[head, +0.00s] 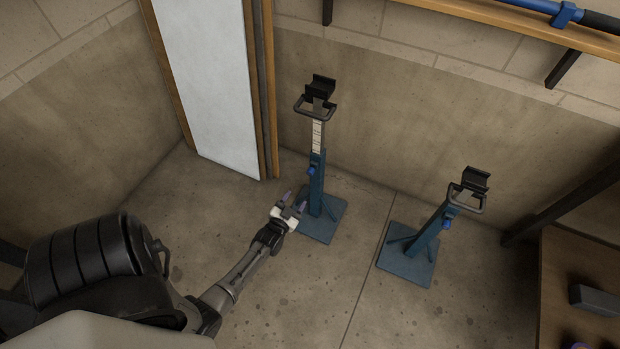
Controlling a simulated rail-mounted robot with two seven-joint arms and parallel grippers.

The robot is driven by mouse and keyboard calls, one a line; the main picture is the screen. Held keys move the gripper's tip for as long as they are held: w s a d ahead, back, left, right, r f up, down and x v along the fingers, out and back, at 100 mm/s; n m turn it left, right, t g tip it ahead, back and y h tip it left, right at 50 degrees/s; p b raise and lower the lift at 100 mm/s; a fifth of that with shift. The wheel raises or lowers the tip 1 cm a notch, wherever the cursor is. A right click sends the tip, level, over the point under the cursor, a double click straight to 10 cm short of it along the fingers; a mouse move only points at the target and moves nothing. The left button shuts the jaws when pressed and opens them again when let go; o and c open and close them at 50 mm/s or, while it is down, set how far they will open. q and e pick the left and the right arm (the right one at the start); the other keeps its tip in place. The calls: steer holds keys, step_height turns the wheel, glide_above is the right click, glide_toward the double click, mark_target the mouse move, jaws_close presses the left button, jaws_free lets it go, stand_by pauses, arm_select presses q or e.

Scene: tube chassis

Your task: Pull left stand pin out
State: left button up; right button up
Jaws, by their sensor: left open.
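The left stand (316,185) is a blue post on a flat blue base, with a black cradle (321,88) and a grey loop handle on top. Its inner post is raised and shows a pale scale strip. A small bright blue pin (311,171) sits on the post's left side. My left gripper (294,200) is open and empty, just left of the post and lower in the picture than the pin. Whether it touches the stand cannot be told. My right gripper is not in view.
A second blue stand (425,236), set lower, stands to the right. A white panel (208,75) with wooden edges is behind on the left. A wooden shelf (500,25) holds a blue and black tool. A wooden bench (565,265) is at lower right. The floor between the stands is clear.

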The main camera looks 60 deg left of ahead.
mark_target(309, 174)
arm_select(q)
steer(key=b+x, duration=0.2)
steer(key=x, duration=0.2)
steer(key=b+x, duration=0.2)
steer(key=x, duration=0.2)
steer(key=b+x, duration=0.2)
steer(key=x, duration=0.2)
steer(key=shift+a+f, duration=0.35)
steer(key=shift+a, duration=0.05)
steer(key=shift+w+a+r, duration=0.15)
steer(key=shift+w+a, duration=0.25)
steer(key=shift+w, duration=0.1)
steer(key=shift+c, duration=0.3)
steer(key=shift+c, duration=1.4)
jaws_close()
